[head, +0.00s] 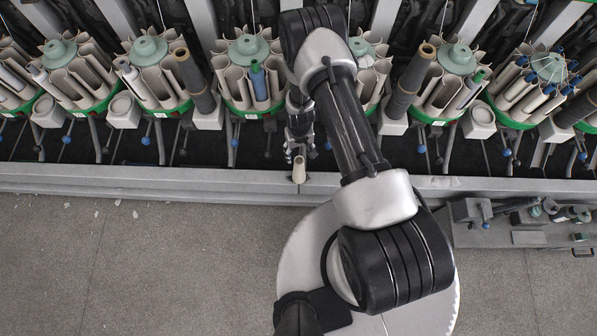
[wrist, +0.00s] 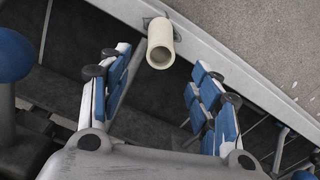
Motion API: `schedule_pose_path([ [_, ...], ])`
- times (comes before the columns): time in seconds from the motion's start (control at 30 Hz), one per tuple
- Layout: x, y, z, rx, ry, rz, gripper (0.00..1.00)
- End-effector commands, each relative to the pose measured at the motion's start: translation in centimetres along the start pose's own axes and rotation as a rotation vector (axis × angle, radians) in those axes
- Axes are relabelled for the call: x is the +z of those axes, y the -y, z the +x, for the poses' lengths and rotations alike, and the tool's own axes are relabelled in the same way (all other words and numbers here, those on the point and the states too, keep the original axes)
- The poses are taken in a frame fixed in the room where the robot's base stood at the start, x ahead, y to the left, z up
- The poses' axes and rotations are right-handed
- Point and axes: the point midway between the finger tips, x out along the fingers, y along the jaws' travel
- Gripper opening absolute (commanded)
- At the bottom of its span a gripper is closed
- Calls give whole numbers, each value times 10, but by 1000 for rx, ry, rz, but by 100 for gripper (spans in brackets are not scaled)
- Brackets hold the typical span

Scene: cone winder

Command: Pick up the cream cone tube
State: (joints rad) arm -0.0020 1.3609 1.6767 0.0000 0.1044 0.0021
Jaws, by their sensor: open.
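My gripper (head: 300,148) also shows in the head view, close to the tube. The fingers do not appear to touch the tube.
The grey front rail (head: 150,187) runs across below the winding units. Green-based magazines (head: 155,75) with tubes stand in a row behind. Blue-knobbed levers (head: 234,143) stick out near the rail. A grey tool tray (head: 520,225) is at the right.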

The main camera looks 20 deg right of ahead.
Motion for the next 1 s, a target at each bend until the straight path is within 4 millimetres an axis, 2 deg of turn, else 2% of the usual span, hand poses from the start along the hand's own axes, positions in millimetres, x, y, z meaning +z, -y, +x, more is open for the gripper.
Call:
schedule_pose_path([
  [0.03, 0, 0, 15, 0, 1, 0, 57],
  [0.1, 0, 0, 26, 0, 1, 0, 57],
  [0.2, 0, 0, 38, 0, 0, 0, 57],
  [0.47, 0, 0, 51, 0, 0, 0, 57],
  [0.7, 1, 0, 88, 0, 1, 0, 57],
  [0.8, 1, 0, 95, 0, -1, 0, 57],
  [1.0, 0, 0, 94, 0, -1, 0, 57],
])
